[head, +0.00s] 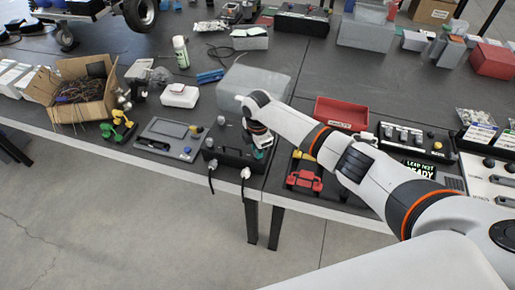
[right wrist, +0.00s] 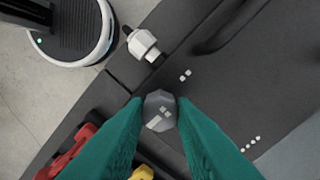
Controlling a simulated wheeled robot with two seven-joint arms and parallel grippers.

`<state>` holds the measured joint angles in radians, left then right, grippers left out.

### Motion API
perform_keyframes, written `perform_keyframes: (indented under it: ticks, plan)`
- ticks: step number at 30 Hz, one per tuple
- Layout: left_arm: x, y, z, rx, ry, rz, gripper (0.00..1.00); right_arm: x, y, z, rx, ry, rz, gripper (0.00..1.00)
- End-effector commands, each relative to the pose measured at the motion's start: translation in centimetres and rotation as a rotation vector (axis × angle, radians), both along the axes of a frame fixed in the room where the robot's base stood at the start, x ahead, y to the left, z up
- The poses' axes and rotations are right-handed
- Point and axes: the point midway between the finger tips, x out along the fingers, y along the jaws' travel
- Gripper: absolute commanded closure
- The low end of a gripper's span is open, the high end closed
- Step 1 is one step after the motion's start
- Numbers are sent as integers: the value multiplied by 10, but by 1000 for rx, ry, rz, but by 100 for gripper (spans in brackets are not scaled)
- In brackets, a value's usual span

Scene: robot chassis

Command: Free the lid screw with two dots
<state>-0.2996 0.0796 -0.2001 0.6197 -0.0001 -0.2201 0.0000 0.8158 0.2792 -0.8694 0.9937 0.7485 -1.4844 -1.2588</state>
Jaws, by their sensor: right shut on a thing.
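The dark box (head: 232,156) stands near the table's front edge in the head view. Its dark lid (right wrist: 235,95) fills much of the right wrist view. A grey faceted lid screw (right wrist: 161,112) with pale marks on its top sits between the teal fingertips of my right gripper (right wrist: 159,106), which is shut on it. A two-dot mark (right wrist: 185,75) is printed on the lid just beside this screw. A mark with several dots (right wrist: 251,144) is farther right. In the head view my right gripper (head: 261,142) is at the box's right end and hides part of it. My left gripper is not visible.
A white cable connector (right wrist: 143,44) sticks out by the box edge close to the fingers. A red clamp-like object (head: 304,178) lies right of the box. A grey block (head: 256,82) stands behind, a grey panel (head: 168,138) to the left.

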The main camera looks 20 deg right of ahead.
Motion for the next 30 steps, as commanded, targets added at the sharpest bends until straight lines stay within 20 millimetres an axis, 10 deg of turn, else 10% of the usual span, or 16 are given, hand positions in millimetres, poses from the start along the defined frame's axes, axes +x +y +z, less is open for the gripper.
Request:
perform_keyframes:
  ticks: [19, 20, 23, 30]
  plan:
    - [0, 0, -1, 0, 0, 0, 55, 1, 0, 1, 1, -3, 55, 99]
    - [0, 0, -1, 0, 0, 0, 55, 1, 0, 1, 1, -3, 55, 75]
    - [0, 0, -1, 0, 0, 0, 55, 1, 0, 1, 0, -2, 54, 59]
    - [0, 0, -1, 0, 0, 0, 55, 0, 0, 0, 0, -1, 53, 55]
